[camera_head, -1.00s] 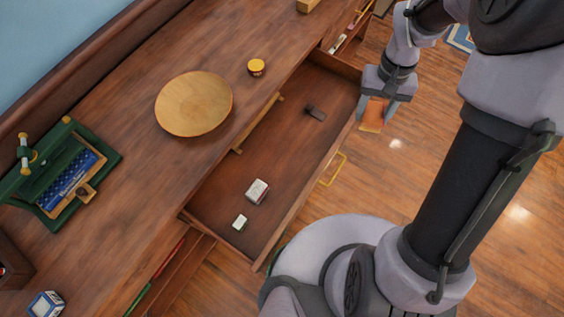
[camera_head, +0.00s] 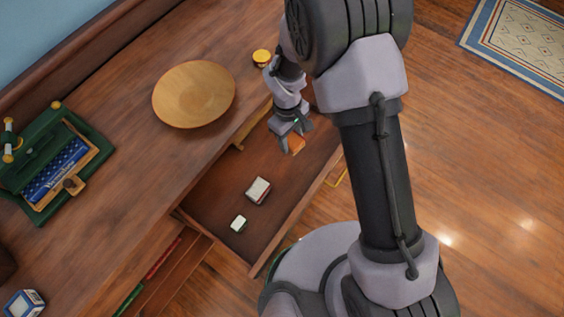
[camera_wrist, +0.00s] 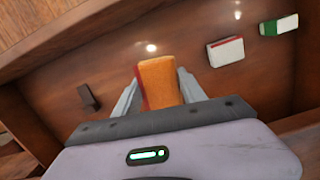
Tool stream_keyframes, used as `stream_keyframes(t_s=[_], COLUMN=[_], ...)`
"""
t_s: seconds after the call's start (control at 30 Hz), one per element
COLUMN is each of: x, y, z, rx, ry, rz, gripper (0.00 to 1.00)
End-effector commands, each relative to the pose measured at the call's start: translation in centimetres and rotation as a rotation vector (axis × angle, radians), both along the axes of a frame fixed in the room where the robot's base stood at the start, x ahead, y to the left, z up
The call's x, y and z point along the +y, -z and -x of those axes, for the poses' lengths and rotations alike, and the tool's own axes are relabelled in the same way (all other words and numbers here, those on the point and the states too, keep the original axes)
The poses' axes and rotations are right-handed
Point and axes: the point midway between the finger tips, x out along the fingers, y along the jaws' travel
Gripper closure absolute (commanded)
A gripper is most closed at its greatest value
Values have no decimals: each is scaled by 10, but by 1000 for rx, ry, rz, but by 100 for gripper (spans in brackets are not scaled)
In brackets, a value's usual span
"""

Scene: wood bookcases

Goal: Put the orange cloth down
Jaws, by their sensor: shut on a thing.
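The orange cloth (camera_head: 297,144) is a small folded block between the fingers of my gripper (camera_head: 291,137). In the wrist view the cloth (camera_wrist: 159,84) shows orange with a dark red left edge, and the fingers of my gripper (camera_wrist: 157,92) close on it from both sides. My gripper is over the open drawer (camera_head: 222,187); I cannot tell how high above the drawer floor the cloth is. My arm hides the drawer's far right part in the head view.
A white-and-red box (camera_head: 258,190) and a smaller white-and-green box (camera_head: 239,223) lie in the drawer. A dark small object (camera_wrist: 88,97) lies in it too. A wooden bowl (camera_head: 194,94) and a yellow-topped jar (camera_head: 262,57) stand on the desk top. Drawer floor around the boxes is clear.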

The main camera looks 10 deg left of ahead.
Motion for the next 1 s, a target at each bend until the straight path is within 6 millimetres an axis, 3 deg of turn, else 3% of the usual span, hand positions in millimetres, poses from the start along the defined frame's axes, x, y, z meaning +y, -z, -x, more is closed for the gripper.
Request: stream_keyframes(t_s=[0.17,0.6,0.97,1.0], x=[24,23,24,24], y=[24,118,124,123], z=[13,14,14,14], rx=[2,3,1,1], ry=[-127,-132,-129,-129], rz=[-2,-1,-3,-3], gripper=[84,84,84,48])
